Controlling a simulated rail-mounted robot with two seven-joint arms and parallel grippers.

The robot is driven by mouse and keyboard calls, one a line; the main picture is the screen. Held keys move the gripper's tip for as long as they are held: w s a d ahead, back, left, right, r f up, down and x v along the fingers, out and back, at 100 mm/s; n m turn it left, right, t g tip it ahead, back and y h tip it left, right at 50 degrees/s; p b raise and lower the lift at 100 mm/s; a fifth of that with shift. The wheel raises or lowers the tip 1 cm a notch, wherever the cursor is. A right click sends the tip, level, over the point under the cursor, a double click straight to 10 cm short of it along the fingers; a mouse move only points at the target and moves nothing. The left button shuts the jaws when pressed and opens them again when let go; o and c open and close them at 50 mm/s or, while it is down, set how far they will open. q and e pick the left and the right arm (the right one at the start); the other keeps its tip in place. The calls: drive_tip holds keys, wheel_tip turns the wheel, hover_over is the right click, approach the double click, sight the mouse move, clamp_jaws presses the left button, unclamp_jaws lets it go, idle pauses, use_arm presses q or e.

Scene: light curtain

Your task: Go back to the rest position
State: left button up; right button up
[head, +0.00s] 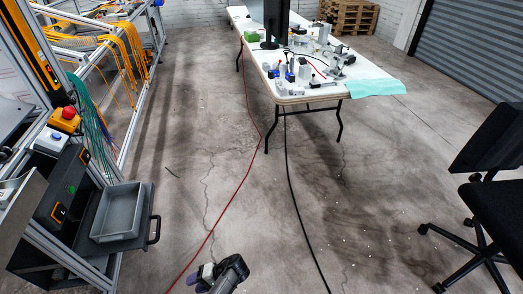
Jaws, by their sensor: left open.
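My left gripper (205,277) shows at the bottom edge of the head view, left of centre, over the bare concrete floor. It looks empty and open, and it touches nothing in view. Part of my arm beside it is cut off by the lower frame edge. My right gripper is not in the head view.
A machine frame with a grey bin (119,212) and a red emergency button (68,113) stands at left. A white table (300,95) with small parts stands ahead. A black office chair (490,190) is at right. Red (240,185) and black cables (289,180) cross the floor.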

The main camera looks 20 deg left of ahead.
use_arm(q)
drive_tip(key=w+d+r+m+t+h+p, duration=0.1)
drive_tip(key=w+d+r+t+h, duration=0.3)
drive_tip(key=w+r, duration=0.3)
drive_tip(key=w+d+r+m+t+h+p, duration=0.1)
drive_tip(key=w+d+r+t+h, duration=0.3)
drive_tip(key=r, duration=0.6)
drive_tip(key=s+d+r+m+t+h+p, duration=0.1)
drive_tip(key=s+d+r+t+h+p, duration=0.15)
drive_tip(key=s+r+p, duration=0.55)
drive_tip(key=s+d+r+m+t+h+p, duration=0.1)
drive_tip(key=s+r+t+h+p, duration=0.15)
drive_tip(key=s+r, duration=0.7)
drive_tip(key=s+a+r+g+y+p, duration=0.1)
drive_tip(key=s+r+g+p, duration=0.1)
drive_tip(key=s+p, duration=0.4)
drive_tip(key=s+a+r+g+p, duration=0.1)
drive_tip(key=s+g+p, duration=0.15)
drive_tip(key=s, duration=0.65)
wheel_tip(320, 180, up, 37)
drive_tip(key=w+p, duration=0.1)
drive_tip(key=p, duration=3.6)
drive_tip(key=shift+d+t, duration=0.15)
drive_tip(key=shift+t, duration=0.3)
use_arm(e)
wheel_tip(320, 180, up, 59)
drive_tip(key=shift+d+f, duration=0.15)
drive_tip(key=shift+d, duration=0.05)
